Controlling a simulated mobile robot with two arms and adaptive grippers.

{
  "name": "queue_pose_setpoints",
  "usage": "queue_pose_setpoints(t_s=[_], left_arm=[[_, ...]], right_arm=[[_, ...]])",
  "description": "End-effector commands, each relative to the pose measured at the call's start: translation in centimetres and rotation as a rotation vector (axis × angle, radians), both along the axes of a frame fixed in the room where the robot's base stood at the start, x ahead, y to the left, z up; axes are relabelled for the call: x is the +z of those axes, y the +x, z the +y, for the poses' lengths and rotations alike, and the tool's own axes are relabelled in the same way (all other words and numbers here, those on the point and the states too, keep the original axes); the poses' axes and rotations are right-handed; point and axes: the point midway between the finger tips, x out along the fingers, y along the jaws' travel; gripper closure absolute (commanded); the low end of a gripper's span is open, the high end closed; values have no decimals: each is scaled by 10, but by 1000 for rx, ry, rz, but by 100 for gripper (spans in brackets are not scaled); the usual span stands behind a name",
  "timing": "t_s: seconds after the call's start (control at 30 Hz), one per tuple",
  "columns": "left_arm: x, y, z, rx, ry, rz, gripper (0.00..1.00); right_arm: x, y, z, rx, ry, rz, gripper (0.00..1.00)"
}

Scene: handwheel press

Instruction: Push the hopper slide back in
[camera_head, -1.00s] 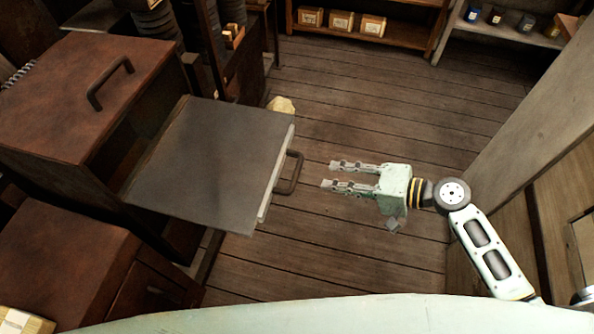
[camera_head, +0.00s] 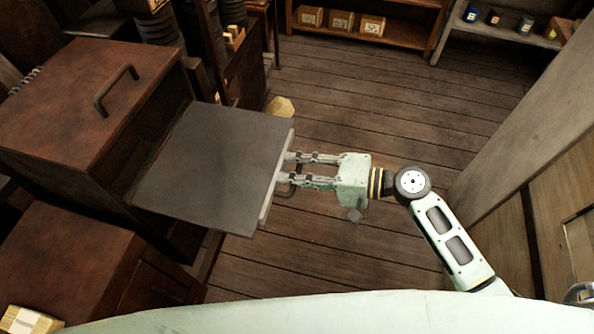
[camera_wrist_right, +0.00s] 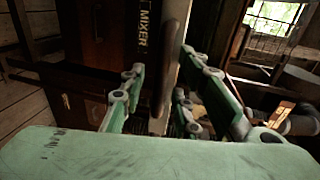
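The hopper slide (camera_head: 212,165) is a flat grey plate sticking out to the right from the open side of the brown hopper box (camera_head: 88,100). A dark bar handle (camera_head: 284,190) is on its pale front edge, mostly hidden by my fingers. My right gripper (camera_head: 290,168) is at that edge with its fingers spread apart around the handle. In the right wrist view the open fingers (camera_wrist_right: 165,95) stand on both sides of the handle (camera_wrist_right: 160,112) and the slide's edge (camera_wrist_right: 176,40). I cannot tell whether they touch it. My left gripper is not in view.
A second brown cabinet (camera_head: 70,260) stands in front of the hopper box. Wooden shelves with small boxes (camera_head: 372,25) are at the back. A pale lump (camera_head: 281,107) lies behind the slide. The plank floor (camera_head: 380,110) to the right is clear up to a post (camera_head: 530,125).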

Motion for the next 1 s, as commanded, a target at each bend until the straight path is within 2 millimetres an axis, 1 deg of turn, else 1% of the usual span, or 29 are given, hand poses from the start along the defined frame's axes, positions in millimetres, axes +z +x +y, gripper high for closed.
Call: queue_pose_setpoints(t_s=[0.13,0.47,1.0], left_arm=[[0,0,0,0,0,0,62],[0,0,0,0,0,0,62],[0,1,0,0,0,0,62]], right_arm=[[0,0,0,0,0,0,71],[0,0,0,-1,0,0,99],[0,0,0,0,-1,0,100]])
